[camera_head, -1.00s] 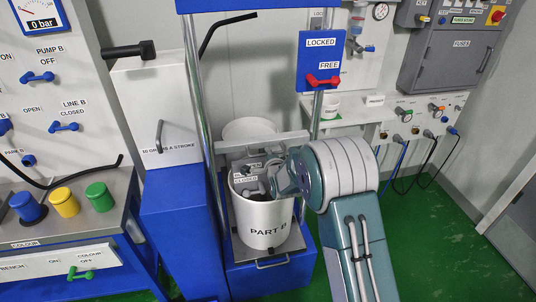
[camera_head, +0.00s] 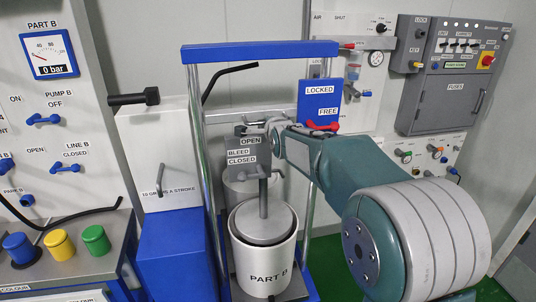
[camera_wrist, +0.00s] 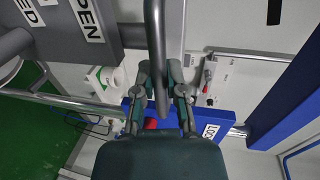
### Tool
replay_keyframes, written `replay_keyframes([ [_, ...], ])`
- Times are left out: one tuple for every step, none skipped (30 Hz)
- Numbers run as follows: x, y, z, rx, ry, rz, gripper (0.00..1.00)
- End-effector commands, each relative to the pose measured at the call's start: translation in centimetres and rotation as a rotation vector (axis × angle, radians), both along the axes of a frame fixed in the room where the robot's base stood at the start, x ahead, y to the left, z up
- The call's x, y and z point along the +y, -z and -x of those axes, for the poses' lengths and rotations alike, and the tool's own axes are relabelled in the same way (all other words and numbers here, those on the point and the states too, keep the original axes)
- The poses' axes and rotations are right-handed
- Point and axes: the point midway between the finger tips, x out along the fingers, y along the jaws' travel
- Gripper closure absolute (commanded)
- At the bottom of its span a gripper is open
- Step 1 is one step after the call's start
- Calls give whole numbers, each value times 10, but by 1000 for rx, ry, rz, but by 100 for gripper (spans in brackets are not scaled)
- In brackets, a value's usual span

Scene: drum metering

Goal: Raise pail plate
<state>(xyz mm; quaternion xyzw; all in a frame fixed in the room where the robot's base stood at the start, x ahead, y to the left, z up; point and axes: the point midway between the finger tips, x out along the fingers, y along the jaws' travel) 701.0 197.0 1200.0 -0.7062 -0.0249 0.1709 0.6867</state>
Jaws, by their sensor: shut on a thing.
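The grey pail plate (camera_head: 265,223) is a round disc at the mouth of the white PART B pail (camera_head: 268,277); I cannot tell how far it clears the rim. A grey upright rod (camera_head: 263,193) rises from it below the BLEED block (camera_head: 243,146). My gripper (camera_head: 276,131) is beside the top of that assembly, high between the frame posts. In the wrist view my gripper (camera_wrist: 162,108) is shut on a grey bar (camera_wrist: 155,45) that runs between its fingers. The red lock lever (camera_head: 322,126) is by the FREE label.
The blue-topped frame (camera_head: 260,50) has metal posts on both sides of the pail. A white pump cabinet (camera_head: 155,150) stands left, and a grey fuse box (camera_head: 450,90) hangs right. Colour pots (camera_head: 60,243) sit on the left bench. Another white container is behind the pail.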

Motion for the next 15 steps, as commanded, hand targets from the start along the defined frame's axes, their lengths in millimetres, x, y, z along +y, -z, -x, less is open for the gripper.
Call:
replay_keyframes([
  [-1,-18,0,-14,2,-3,100],
  [-1,-24,0,-13,2,-3,100],
  [-1,-32,0,-12,2,-3,100],
  [-1,-36,0,-11,2,-3,100],
  [-1,-41,-1,-12,2,-3,100],
  [0,-47,-1,-11,2,-3,100],
  [0,-51,-1,-11,2,-3,100],
  [0,-55,-1,-11,2,-3,100],
  [0,-60,-1,-10,2,-2,100],
  [0,-64,-1,-10,2,-4,100],
  [0,-67,-1,-9,2,-3,100],
  [0,-70,-1,-8,1,-3,100],
  [0,-73,-1,-9,1,-2,100],
  [0,-75,-1,-10,1,-3,100],
  [0,-78,-1,-9,1,-2,100],
])
